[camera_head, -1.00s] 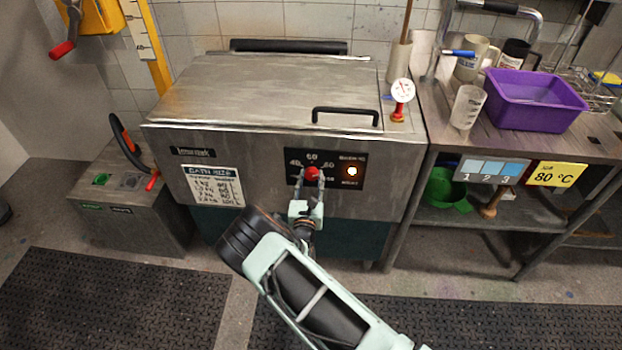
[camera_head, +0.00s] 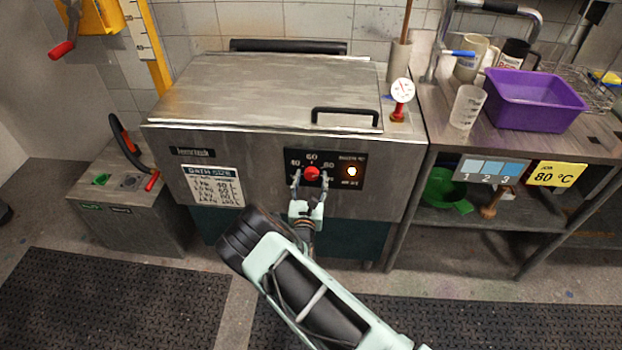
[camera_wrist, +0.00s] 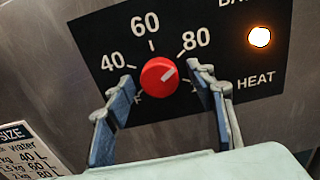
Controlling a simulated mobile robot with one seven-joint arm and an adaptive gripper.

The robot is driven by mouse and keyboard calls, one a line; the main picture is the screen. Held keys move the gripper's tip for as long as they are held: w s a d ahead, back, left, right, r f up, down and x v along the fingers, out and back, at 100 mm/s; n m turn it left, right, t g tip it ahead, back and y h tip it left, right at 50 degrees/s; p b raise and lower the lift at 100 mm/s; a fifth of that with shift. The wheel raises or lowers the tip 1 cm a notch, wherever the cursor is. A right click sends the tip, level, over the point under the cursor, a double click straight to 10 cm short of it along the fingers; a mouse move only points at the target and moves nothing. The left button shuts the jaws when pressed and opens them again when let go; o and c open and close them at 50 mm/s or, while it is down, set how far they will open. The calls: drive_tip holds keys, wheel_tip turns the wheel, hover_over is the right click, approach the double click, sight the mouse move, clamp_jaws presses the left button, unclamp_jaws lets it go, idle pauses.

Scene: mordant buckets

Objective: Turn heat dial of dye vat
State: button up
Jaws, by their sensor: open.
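The dye vat (camera_head: 250,140) is a steel box with a closed lid and a black control panel (camera_head: 330,155) on its front. The red heat dial (camera_head: 312,173) is on the panel, with 40, 60 and 80 marked around it. My gripper (camera_head: 310,186) is in front of the dial. In the wrist view its fingers (camera_wrist: 163,83) are open, one on each side of the dial, with gaps between them and it.
A lit orange lamp (camera_head: 352,171) is right of the dial. A yellow card (camera_head: 556,175) reading 80 °C hangs on the bench at right. A black lid handle (camera_head: 345,112) sits above the panel.

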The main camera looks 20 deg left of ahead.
drive_tip(key=v, duration=1.2)
drive_tip(key=shift+w+r, duration=0.1)
drive_tip(key=shift+r, duration=0.05)
